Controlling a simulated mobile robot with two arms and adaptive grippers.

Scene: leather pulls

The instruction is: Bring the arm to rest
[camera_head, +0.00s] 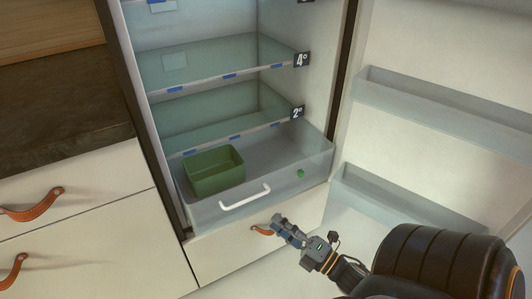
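My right arm comes in from the lower right, with its dark rounded links large in the corner. My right gripper (278,222) is in front of the fridge's lower front, below the clear drawer (290,200) and close to an orange leather pull (262,230). I cannot tell whether it touches the pull. Its fingers are small and seen at an angle, so their opening is unclear. No held object shows. My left gripper is not in the picture.
The open fridge has glass shelves (215,75) and a door (440,40) swung right with clear bins (440,105). The clear drawer has a white handle (245,197) and holds a green box (214,172). Cabinet drawers (90,205) with leather pulls (35,207) stand left.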

